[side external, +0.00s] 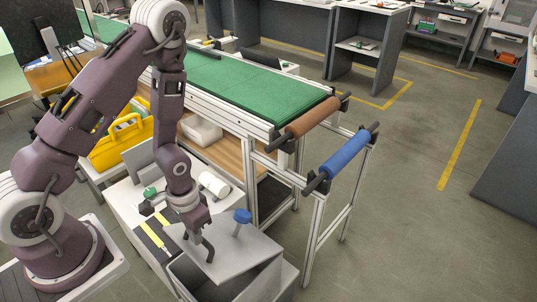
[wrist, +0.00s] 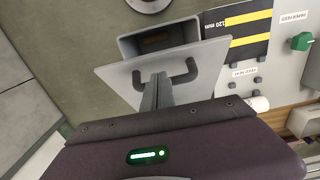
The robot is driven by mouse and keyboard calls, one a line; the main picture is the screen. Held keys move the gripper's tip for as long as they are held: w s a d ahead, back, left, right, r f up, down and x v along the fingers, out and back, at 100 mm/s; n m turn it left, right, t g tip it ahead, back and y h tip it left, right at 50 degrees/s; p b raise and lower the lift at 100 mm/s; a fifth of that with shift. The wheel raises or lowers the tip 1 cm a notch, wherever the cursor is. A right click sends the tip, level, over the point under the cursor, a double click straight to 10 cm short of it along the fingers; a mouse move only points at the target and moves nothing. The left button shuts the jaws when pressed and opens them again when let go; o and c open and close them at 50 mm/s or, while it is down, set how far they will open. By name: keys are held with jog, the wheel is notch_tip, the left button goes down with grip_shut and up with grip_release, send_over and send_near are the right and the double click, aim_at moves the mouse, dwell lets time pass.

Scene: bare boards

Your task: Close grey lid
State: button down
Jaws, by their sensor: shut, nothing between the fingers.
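The grey lid (side external: 240,252) is a flat plate over a grey box (side external: 265,283). The lid sits tilted or shifted, and part of the box's dark opening shows beside it. In the wrist view the lid (wrist: 118,78) carries a dark bent handle (wrist: 187,74), and the box opening (wrist: 155,41) shows past its far edge. My gripper (side external: 208,252) is shut and empty, pointing down at the lid. In the wrist view its fingers (wrist: 158,80) are together in front of the handle, partly hiding it. I cannot tell whether they touch the lid or handle.
A blue knob (side external: 242,215) on a thin post stands just behind the lid. A black panel with yellow stripes (wrist: 240,32) and a green knob (wrist: 301,41) lie beside the box. A green conveyor (side external: 245,88) with brown and blue rollers stands behind.

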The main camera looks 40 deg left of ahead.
jog(key=shift+s+f+t, duration=0.5)
jog(key=shift+s+f, duration=0.85)
jog(key=shift+f, duration=1.3)
jog(key=shift+s+f+t, duration=0.5)
jog(key=shift+s+f, duration=0.8)
jog(key=shift+f, duration=1.35)
jog(key=shift+s+f+t, duration=0.5)
jog(key=shift+s+f, duration=0.85)
jog(key=shift+f, duration=1.3)
